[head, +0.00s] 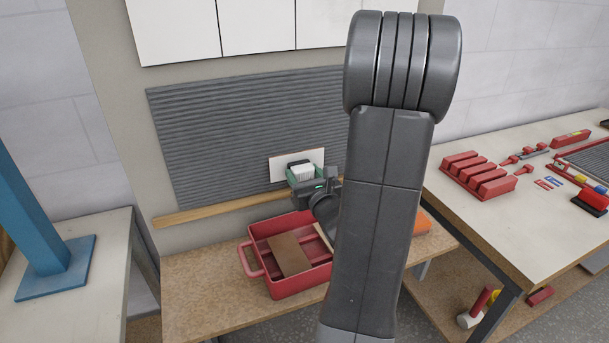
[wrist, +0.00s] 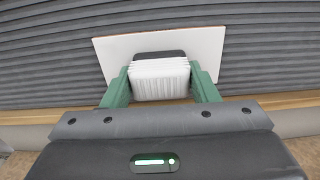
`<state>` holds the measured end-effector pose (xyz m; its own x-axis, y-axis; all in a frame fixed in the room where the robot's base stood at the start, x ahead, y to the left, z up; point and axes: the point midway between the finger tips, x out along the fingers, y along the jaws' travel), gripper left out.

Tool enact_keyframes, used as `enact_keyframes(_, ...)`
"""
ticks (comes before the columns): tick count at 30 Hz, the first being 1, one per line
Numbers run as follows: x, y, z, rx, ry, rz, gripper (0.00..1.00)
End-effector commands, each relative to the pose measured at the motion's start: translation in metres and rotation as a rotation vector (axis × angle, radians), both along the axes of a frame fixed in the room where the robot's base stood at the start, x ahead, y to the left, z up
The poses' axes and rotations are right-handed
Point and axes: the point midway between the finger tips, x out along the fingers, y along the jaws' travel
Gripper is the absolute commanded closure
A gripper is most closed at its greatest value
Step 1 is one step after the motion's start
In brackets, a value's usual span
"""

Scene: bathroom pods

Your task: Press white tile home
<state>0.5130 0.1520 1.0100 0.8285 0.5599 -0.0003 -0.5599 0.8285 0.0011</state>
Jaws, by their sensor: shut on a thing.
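The white tile (wrist: 207,45) is against the grey ridged adhesive bed on the wall, low down, just above a wooden batten. It also shows in the head view (head: 278,169). A thin brown edge shows along its top, and it looks slightly tilted in the wrist view. My gripper (wrist: 160,80), with green fingers, is shut on a white ribbed block with a dark back (wrist: 160,68). In the head view my gripper (head: 304,174) is in front of the tile. The block covers the tile's middle; I cannot tell whether they touch.
The wooden batten (head: 190,214) runs under the adhesive bed (head: 235,130). Large white tiles (head: 255,25) are on the wall above. Below, a red tray (head: 257,262) with a brown tile (head: 290,254) stands on a bench. A side table (head: 470,210) holds red blocks and tools.

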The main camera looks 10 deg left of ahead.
Motion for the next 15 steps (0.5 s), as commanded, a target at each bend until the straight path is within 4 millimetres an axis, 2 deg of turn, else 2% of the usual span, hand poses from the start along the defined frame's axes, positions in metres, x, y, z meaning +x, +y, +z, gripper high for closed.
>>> enact_keyframes(5,-0.002,-0.003,0.002,0.003,-0.008,-0.002,0.70)
enact_keyframes(15,-0.025,-0.019,0.001,0.001,-0.004,-0.002,0.70)
